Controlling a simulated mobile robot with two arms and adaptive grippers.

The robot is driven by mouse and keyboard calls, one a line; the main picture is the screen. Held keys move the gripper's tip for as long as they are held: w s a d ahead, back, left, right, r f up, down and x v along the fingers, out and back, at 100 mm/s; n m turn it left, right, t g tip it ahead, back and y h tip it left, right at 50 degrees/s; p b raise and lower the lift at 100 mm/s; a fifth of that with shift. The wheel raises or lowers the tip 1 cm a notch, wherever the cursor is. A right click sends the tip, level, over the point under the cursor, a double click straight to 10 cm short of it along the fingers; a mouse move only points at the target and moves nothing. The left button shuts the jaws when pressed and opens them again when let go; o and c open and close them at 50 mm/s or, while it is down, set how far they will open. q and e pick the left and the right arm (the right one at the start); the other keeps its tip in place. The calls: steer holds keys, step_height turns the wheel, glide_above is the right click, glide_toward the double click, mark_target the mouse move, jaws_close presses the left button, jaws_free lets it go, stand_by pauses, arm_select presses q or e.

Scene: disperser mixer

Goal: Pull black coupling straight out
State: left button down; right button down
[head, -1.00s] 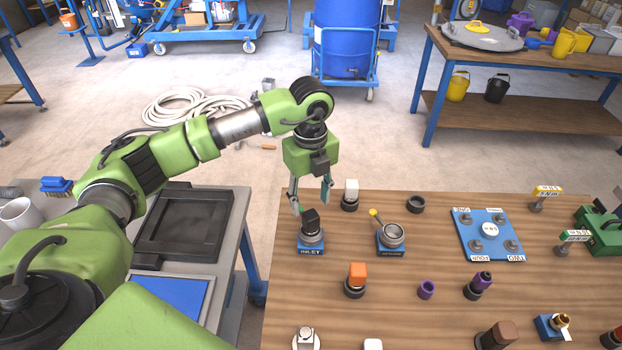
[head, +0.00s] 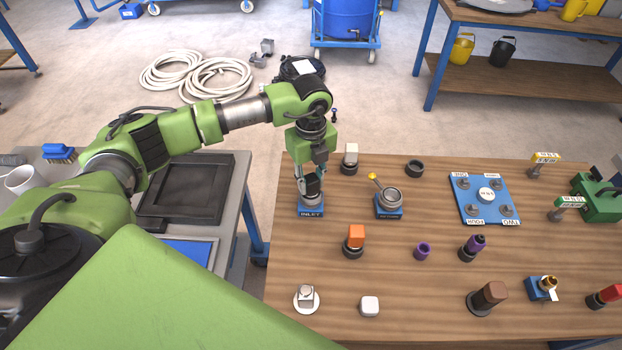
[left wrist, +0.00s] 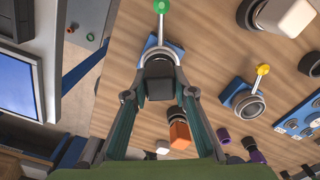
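The black coupling (left wrist: 159,80) is a dark block seated in a grey ring on the blue INLET base (head: 311,211). In the head view the coupling (head: 312,190) is partly hidden by my left gripper (head: 311,184). That gripper points down over it, with a finger on either side. A lever with a green knob (left wrist: 161,6) rises from the INLET base. My right gripper is not in view.
A base with a yellow-knobbed lever (head: 389,201) stands to the right. A white-topped fitting (head: 350,158) is behind, and an orange-topped fitting (head: 354,240) is in front. The wooden table's left edge is close to the INLET base.

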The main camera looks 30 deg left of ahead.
arm_select(q)
steer(key=c, duration=2.5)
jaws_free()
jaws_close()
steer(key=shift+r, duration=0.1)
steer(key=shift+r, duration=0.15)
steer(key=shift+r+p, duration=2)
steer(key=shift+r, duration=0.85)
steer(key=shift+r+p, duration=1.25)
steer(key=shift+r, duration=0.7)
